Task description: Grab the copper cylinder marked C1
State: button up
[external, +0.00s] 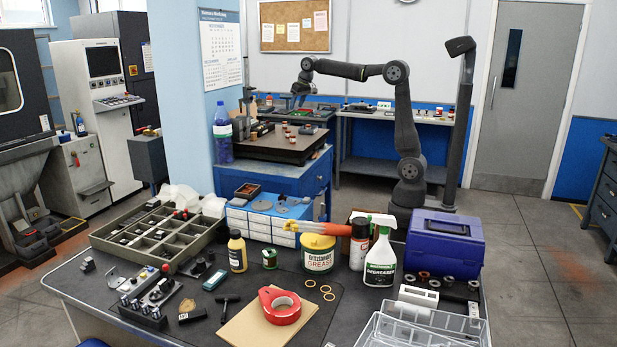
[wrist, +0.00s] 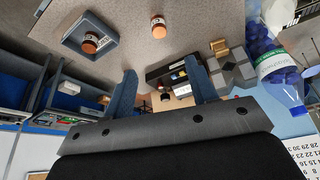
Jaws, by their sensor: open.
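Several small copper cylinders with pale label bands stand on the dark-topped bench plate (external: 262,146) in the external view, below my gripper (external: 299,98). In the wrist view one copper cylinder (wrist: 158,27) stands alone on the plate, beyond the fingertips. Another copper cylinder (wrist: 90,42) sits in a shallow blue-grey tray (wrist: 72,52) at upper left. No marking is legible, so I cannot tell which is C1. My gripper (wrist: 161,74) is open, its two blue fingers apart, with no cylinder held. It hangs above the plate.
A blue-capped water bottle (external: 222,132) stands at the plate's left edge. It also shows in the wrist view (wrist: 277,66). Grey blocks (wrist: 232,70) and a dark box of small parts (wrist: 176,72) are nearby. The plate around the lone cylinder is clear.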

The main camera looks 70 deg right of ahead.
aim_at(288, 131)
jog(key=x, duration=1.6)
jog(key=shift+f, duration=0.3)
grip_shut()
jog(key=shift+r, duration=0.15)
